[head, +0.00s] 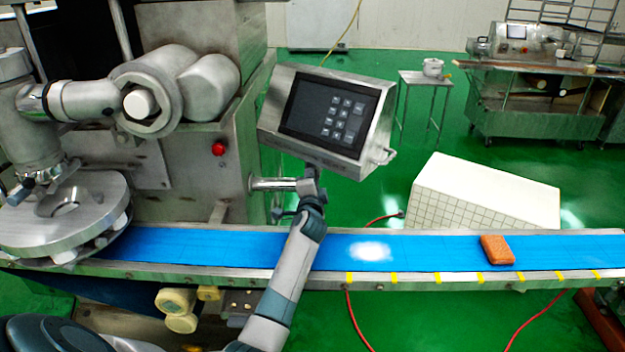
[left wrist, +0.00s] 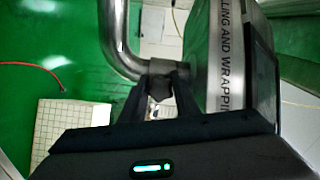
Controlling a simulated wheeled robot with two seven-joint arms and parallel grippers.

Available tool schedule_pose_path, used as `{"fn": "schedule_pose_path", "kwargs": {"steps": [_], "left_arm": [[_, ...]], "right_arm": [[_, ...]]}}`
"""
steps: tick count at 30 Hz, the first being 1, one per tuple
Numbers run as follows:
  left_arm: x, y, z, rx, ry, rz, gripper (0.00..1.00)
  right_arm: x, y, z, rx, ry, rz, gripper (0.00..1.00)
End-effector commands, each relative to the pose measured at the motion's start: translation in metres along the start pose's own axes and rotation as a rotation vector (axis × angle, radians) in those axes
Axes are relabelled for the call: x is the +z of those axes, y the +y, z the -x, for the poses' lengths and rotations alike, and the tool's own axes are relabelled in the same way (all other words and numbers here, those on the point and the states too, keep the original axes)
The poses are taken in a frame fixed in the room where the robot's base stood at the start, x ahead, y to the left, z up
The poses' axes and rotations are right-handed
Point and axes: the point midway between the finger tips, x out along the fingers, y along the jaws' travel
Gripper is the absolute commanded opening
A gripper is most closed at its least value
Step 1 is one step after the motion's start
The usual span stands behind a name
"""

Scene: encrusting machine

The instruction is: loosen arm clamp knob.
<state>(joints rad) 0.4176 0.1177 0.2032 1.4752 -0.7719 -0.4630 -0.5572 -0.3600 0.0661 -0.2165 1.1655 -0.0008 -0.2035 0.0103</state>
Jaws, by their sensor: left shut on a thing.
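The control panel (head: 325,115) with a dark touchscreen sits on a metal support arm (head: 272,184) that comes out of the machine's side. My left gripper (head: 311,184) is at the clamp joint just below the panel and hides most of it. In the left wrist view, the bent metal tube (left wrist: 118,45) meets the dark clamp (left wrist: 160,67) beside the panel housing. The dark clamp knob (left wrist: 160,87) shows between the two fingers of my left gripper (left wrist: 159,92), which is shut on it. The knob cannot be made out in the head view. My right gripper is not in view.
A blue conveyor belt (head: 430,250) runs below the panel and carries an orange-brown block (head: 497,250). A white tiled box (head: 485,195) stands behind it. The machine body (head: 190,165) with a red button (head: 219,148) is at the left. Green floor is open behind the panel.

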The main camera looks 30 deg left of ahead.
Motion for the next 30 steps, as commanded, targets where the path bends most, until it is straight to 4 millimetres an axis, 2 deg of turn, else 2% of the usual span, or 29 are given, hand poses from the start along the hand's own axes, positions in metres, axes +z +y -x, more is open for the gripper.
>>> {"fn": "schedule_pose_path", "kwargs": {"steps": [15,30], "left_arm": [[0.000,0.005,0.000,0.002,-0.002,0.492,0.06],[-0.001,0.005,0.001,0.004,-0.003,0.898,0.06]], "right_arm": [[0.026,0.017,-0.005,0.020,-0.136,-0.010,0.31],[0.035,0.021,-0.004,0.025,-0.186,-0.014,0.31]]}}
